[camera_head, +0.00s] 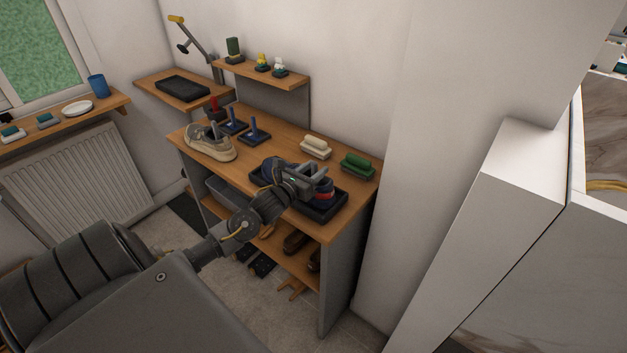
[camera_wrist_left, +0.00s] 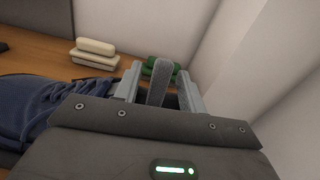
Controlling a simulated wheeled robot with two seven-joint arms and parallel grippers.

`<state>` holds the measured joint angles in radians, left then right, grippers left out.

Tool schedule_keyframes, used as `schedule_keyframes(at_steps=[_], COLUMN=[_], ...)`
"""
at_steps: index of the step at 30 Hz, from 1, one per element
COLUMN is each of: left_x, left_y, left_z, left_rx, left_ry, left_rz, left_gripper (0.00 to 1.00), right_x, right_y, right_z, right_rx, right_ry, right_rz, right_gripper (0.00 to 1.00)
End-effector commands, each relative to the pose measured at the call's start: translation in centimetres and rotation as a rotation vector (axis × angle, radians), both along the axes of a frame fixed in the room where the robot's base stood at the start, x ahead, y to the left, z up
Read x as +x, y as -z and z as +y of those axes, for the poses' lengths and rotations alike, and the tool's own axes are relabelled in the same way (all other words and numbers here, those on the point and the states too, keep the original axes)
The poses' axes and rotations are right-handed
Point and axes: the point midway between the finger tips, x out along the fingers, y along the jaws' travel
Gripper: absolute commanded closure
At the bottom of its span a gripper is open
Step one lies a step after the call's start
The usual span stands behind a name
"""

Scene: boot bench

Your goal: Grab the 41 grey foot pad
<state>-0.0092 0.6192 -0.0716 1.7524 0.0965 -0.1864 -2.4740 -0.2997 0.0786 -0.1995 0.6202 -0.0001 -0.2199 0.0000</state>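A grey textured pad (camera_wrist_left: 161,82) stands on edge between the two fingers of my left gripper (camera_wrist_left: 160,88) in the left wrist view. The fingers are apart, with a gap visible beside the pad, so the gripper looks open around it. No size number is readable. In the head view my left gripper (camera_head: 312,172) is over the shoes at the bench's front right. A blue shoe (camera_wrist_left: 50,112) lies left of the gripper in the wrist view. The shoes rest on a black tray (camera_head: 325,213), partly hidden by my gripper. My right gripper is not in view.
A cream brush (camera_head: 315,147) and a green brush (camera_head: 357,165) lie behind the gripper on the wooden bench (camera_head: 267,165). A beige shoe (camera_head: 209,143) and blue-handled tools (camera_head: 254,130) stand further left. A wall closes the right side.

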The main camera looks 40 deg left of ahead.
Motion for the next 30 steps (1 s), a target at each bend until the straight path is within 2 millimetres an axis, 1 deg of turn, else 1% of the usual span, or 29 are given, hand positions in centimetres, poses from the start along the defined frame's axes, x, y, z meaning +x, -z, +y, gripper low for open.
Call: schedule_keyframes(at_steps=[1, 6, 9, 16, 19, 23, 30], left_x=[0.0, 0.0, 0.0, 0.0, 0.0, 0.0, 0.0], left_y=[0.0, 0.0, 0.0, -0.1, -0.7, -2.8, -7.5], left_z=[0.0, 0.0, 0.0, 0.0, 0.1, 0.0, 0.0], left_rx=[0.0, 0.0, 0.0, 0.001, 0.003, 0.005, 0.004], left_ry=[0.0, 0.0, 0.0, 0.0, 0.001, 0.002, 0.002], left_rz=[0.0, 0.0, 0.0, -0.001, -0.003, -0.006, -0.005], left_gripper=[0.67, 0.89, 1.0, 1.0, 1.0, 1.0, 1.0], right_x=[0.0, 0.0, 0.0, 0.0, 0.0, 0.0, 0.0], right_y=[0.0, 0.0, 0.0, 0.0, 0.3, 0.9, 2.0], right_z=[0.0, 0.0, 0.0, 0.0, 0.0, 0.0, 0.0], right_rx=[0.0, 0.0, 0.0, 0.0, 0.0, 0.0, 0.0], right_ry=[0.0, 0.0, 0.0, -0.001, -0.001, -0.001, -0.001], right_rz=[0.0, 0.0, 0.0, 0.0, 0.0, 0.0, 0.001], right_gripper=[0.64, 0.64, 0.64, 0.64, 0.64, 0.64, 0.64])
